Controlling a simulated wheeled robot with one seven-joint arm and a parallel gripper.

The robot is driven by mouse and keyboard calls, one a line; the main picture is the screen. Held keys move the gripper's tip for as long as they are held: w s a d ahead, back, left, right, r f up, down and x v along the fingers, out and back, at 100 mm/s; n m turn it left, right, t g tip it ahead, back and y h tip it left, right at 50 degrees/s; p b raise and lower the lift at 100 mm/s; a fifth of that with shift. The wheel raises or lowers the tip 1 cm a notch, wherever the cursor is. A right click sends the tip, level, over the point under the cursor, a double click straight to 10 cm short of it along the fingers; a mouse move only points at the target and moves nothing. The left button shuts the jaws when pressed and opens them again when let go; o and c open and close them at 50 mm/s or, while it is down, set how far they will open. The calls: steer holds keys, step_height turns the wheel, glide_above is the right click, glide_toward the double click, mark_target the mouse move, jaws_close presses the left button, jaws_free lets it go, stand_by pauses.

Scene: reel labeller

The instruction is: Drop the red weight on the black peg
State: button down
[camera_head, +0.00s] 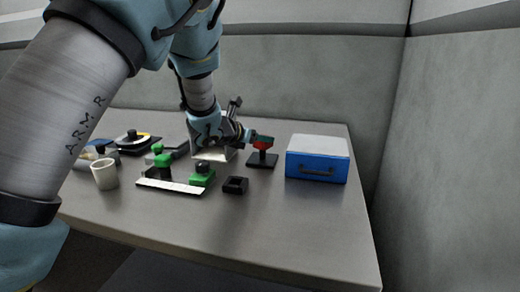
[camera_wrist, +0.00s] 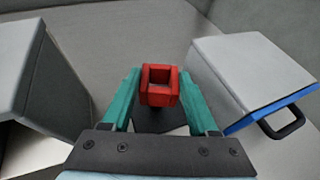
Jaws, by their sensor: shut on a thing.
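The red weight (camera_head: 264,145) is a small square block with a square hole through it, as the wrist view (camera_wrist: 159,99) shows. My gripper (camera_head: 259,139) is shut on it, with one teal finger on each side in the wrist view (camera_wrist: 159,78). The black peg's flat base (camera_head: 262,161) stands on the table directly below the weight. Its dark base also shows below the weight in the wrist view (camera_wrist: 158,122). The peg's upper part is mostly hidden by the weight and fingers, so I cannot tell whether the weight is around its tip.
A blue box with a grey top (camera_head: 317,160) and a handle stands close to the right. A small black holder (camera_head: 235,185), green-knobbed parts (camera_head: 202,176) and a beige cup (camera_head: 105,174) are to the left. The table's front right is clear.

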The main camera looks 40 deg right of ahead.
mark_target(258, 148)
steer(key=shift+f, duration=1.8)
steer(key=shift+f, duration=0.15)
steer(key=shift+c, duration=0.8)
jaws_free()
steer(key=b+v, duration=0.1)
steer(key=v, duration=1.1)
steer(key=shift+b, duration=0.4)
steer(key=shift+a, duration=0.15)
